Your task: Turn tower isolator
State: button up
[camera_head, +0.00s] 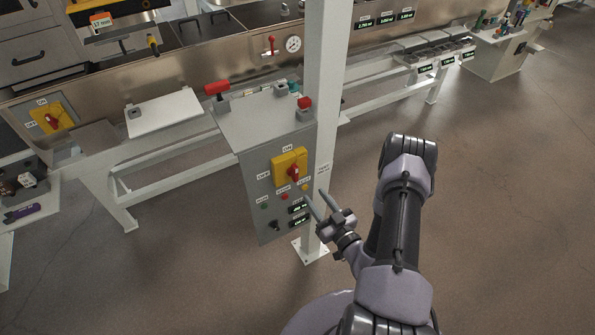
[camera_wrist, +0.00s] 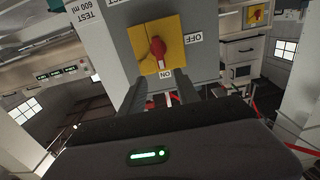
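The tower isolator is a red handle (camera_head: 294,172) on a yellow plate (camera_head: 281,166), on the front of a grey panel (camera_head: 262,200) beside a white post. An ON label sits above the plate and an OFF label to its left. In the wrist view the red handle (camera_wrist: 157,46) shows above my fingers, its pale end towards the ON label (camera_wrist: 166,74); the OFF label (camera_wrist: 195,38) is to the right. My gripper (camera_head: 314,194) is open and empty, just in front of and below the plate; its two fingers (camera_wrist: 162,86) are spread, apart from the handle.
The white post (camera_head: 326,110) stands close by the panel's right side. Below the isolator are small buttons (camera_head: 284,195) and displays (camera_head: 298,208). Another yellow isolator (camera_head: 64,121) sits at far left. Floor at right is clear.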

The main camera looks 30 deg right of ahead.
aim_at(297, 172)
jog(key=w, duration=1.1)
jog(key=shift+w+a+b, duration=0.25)
jog(key=shift+w+b, duration=0.1)
jog(key=shift+w, duration=0.05)
jog(key=shift+c, duration=0.5)
jog(key=shift+s, duration=0.1)
grip_shut()
